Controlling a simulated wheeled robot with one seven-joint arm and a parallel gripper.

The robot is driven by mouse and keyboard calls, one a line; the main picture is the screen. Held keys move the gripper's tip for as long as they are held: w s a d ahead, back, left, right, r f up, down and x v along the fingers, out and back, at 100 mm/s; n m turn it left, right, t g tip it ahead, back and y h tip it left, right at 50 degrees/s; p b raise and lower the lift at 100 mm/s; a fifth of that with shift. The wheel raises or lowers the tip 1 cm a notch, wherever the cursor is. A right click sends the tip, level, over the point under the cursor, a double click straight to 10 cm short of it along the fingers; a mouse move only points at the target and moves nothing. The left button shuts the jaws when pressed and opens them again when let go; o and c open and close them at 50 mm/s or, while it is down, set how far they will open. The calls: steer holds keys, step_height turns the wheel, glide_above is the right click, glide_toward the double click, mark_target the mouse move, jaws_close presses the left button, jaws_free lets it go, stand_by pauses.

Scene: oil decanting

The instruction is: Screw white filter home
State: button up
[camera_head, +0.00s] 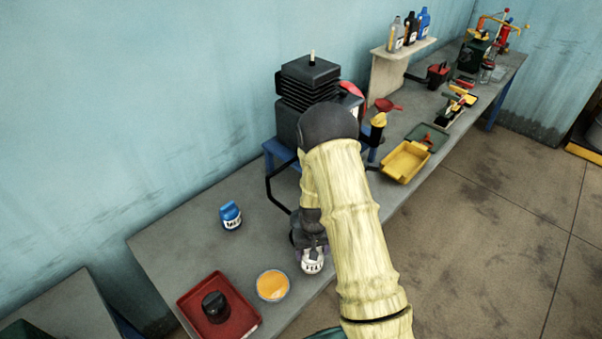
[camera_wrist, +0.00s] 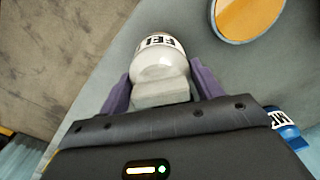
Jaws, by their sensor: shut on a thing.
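A white filter (camera_head: 312,262) with dark lettering is at the front edge area of the bench, below my gripper (camera_head: 311,249). In the wrist view the white filter (camera_wrist: 160,60) lies between the two purple fingers of my gripper (camera_wrist: 160,92), which is shut on it. The filter's far end and whatever is under it are hidden. My arm covers part of the bench to the right of the filter. A black machine (camera_head: 312,100) with stacked fins stands on the bench behind my gripper.
A bowl of amber liquid (camera_head: 272,286) stands left of the filter, close by. A red tray (camera_head: 191,300) holds a black round part (camera_head: 215,306). A yellow tray (camera_head: 405,162) is to the right.

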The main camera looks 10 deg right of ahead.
steer(key=shift+w+a, duration=0.1)
steer(key=shift+w, duration=0.2)
steer(key=shift+s, duration=0.1)
